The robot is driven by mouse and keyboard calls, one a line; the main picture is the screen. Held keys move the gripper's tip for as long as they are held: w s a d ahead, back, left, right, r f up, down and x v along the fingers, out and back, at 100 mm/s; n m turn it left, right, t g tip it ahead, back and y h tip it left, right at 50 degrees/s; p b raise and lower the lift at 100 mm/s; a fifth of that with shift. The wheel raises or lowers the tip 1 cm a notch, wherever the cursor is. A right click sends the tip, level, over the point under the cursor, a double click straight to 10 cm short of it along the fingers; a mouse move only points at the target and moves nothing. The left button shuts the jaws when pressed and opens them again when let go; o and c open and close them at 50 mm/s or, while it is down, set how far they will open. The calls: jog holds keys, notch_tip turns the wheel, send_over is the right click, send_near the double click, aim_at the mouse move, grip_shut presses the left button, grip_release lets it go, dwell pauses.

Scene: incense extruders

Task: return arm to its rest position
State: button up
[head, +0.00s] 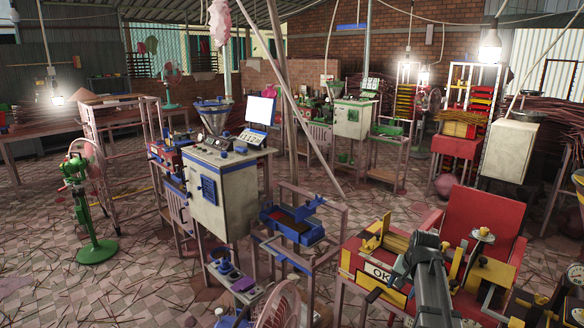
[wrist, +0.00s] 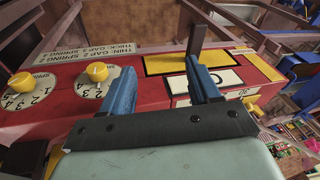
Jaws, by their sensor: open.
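My gripper (wrist: 162,72) is open in the wrist view, its two blue fingers spread wide with nothing between them. It is over a red panel (wrist: 60,118) of the red-and-yellow station; I cannot tell the exact gap. The panel carries two yellow knobs, one at the far left (wrist: 21,82) and one nearer the fingers (wrist: 97,72), on numbered white dials. A dark upright bar (wrist: 196,40) stands just beyond the right finger.
A blue tray (head: 292,226) on a frame and a white cabinet machine (head: 222,190) stand to the left. A fan (head: 278,308) is at the front. Tiled floor (head: 145,275) lies open at left.

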jog(key=s+a+f+n+g, duration=0.15)
jog(key=s+a+f, duration=0.35)
jog(key=f, duration=0.5)
jog(key=s+a+f+n+g, duration=0.1)
jog(key=s+a+f+g, duration=0.1)
jog(key=s+f, duration=0.65)
jog(key=s+a+f+n+g, duration=0.15)
jog(key=s+a+f, duration=0.3)
jog(key=f, duration=0.75)
jog(key=s+a+f+n+g, duration=0.1)
jog(key=s+f, duration=0.3)
jog(key=s, duration=0.5)
jog(key=s+a+f+n+g, duration=0.1)
jog(key=s+a+f+g, duration=0.1)
jog(key=s+f, duration=0.3)
jog(key=s+a+f+g, duration=0.1)
jog(key=s+f, duration=0.4)
jog(key=s, duration=0.9)
jog(key=shift+a+f+n+g+h, duration=0.2)
jog(key=shift+a+n+g+h, duration=0.1)
jog(key=shift+a+n+g, duration=0.15)
